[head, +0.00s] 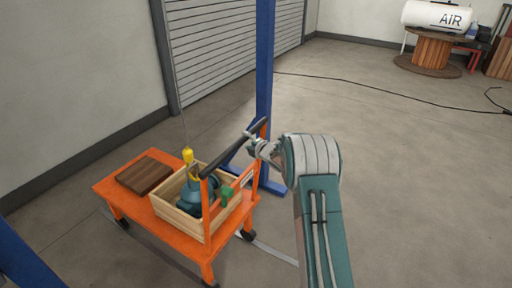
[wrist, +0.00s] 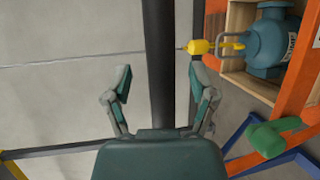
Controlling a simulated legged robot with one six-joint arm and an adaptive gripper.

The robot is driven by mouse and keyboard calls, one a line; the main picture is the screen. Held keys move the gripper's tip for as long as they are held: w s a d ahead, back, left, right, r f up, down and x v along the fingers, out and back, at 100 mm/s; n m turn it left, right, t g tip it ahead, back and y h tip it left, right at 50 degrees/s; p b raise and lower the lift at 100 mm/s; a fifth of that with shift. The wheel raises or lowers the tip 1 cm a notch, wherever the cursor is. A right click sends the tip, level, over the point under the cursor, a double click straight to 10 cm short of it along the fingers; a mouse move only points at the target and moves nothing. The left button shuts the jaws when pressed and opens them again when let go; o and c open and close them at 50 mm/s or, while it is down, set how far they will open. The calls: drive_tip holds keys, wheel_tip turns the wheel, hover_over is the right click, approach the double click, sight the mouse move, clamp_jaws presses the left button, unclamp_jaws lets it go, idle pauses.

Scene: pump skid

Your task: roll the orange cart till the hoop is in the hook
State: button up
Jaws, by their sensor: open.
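The orange cart (head: 141,206) stands on the floor and carries a wooden crate (head: 187,212) with a teal pump (head: 196,195) in it. The yellow hook (head: 188,155) hangs on a thin line above the crate; it also shows in the wrist view (wrist: 198,47). The hoop (wrist: 232,44) on the pump appears close to the hook there, but I cannot tell whether they engage. The cart's black push bar (head: 232,149) passes between the fingers of my open gripper (wrist: 164,76) in the wrist view.
A brown wooden block (head: 145,175) lies on the cart. A green grip (head: 226,194) is on the cart's near side. A blue post (head: 264,75) rises just behind the bar. A cable (head: 390,93) crosses the floor.

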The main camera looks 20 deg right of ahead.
drive_tip(key=v, duration=0.9)
drive_tip(key=shift+s, duration=0.4)
drive_tip(key=shift+a+r, duration=0.1)
drive_tip(key=s+a+r+m+g+h, duration=0.2)
drive_tip(key=s+r+m+h, duration=0.1)
drive_tip(key=s+r+m, duration=0.35)
drive_tip(key=s+a+r+m+g+h, duration=0.1)
drive_tip(key=s+a+r+m+h, duration=0.2)
drive_tip(key=s+r+m, duration=0.4)
drive_tip(key=s+a+m+g+y, duration=0.1)
drive_tip(key=s+a+m+g, duration=0.2)
drive_tip(key=s, duration=1.1)
drive_tip(key=s+a+m+g, duration=0.3)
drive_tip(key=s+a+m, duration=0.2)
drive_tip(key=s, duration=0.9)
drive_tip(key=shift+a+g+y, duration=0.4)
drive_tip(key=shift+a, duration=0.6)
